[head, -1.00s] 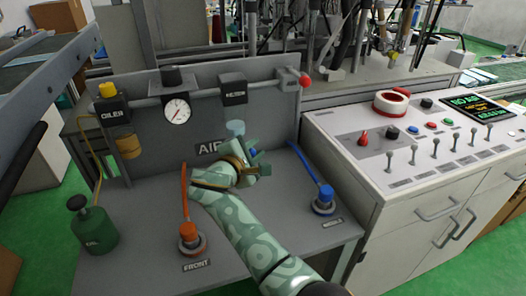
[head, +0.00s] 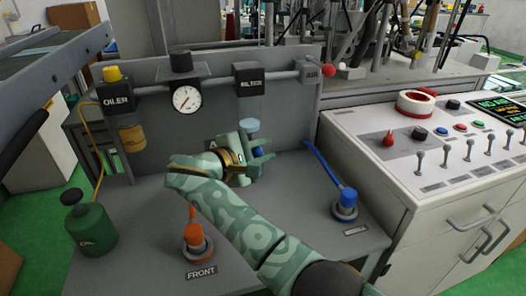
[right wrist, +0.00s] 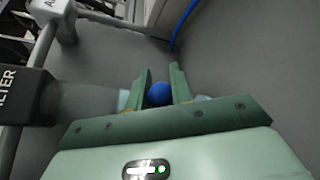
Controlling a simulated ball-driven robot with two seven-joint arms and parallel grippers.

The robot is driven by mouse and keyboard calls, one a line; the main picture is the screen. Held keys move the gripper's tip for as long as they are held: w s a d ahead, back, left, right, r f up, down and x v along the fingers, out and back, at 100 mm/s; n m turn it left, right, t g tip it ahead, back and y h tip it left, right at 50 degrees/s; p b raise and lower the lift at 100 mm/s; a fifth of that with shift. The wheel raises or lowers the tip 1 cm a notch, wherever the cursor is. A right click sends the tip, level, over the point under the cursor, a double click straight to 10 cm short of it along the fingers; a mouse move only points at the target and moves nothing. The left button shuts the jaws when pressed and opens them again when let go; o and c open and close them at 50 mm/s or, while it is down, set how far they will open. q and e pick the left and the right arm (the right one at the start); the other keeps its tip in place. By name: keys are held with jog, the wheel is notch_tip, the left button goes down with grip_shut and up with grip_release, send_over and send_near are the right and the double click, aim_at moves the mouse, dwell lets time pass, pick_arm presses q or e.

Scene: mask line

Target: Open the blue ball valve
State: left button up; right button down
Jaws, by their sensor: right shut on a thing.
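A blue ball-shaped knob (right wrist: 158,93) sits between the two green fingers of my right gripper (right wrist: 160,90) in the right wrist view. In the head view my right gripper (head: 262,152) is in front of the grey upright panel, with a little blue (head: 259,153) showing at its fingers. The gripper is shut on the blue knob. The rest of the valve is hidden behind the hand, so I cannot tell how its handle is turned. My left gripper is not in view.
A blue fitting (head: 347,200) with a blue hose stands to the right, and an orange fitting (head: 195,243) stands near the front. A green oil can (head: 92,228) is at the left. The filter block (head: 248,79) and pipe run above. A control console (head: 450,150) borders the right.

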jog(key=shift+f, duration=0.15)
jog(key=c, duration=1.2)
grip_release()
jog(key=shift+a, duration=0.1)
jog(key=shift+c, duration=0.2)
jog(key=shift+s+a, duration=0.1)
jog(key=shift+a, duration=0.05)
jog(key=v, duration=0.2)
jog(key=shift+s+a+r, duration=0.1)
jog(key=shift+a+r, duration=0.05)
jog(key=shift+r, duration=0.15)
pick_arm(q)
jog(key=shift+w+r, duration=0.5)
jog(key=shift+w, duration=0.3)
pick_arm(e)
jog(key=shift+v, duration=2.35)
jog(key=shift+f, duration=0.25)
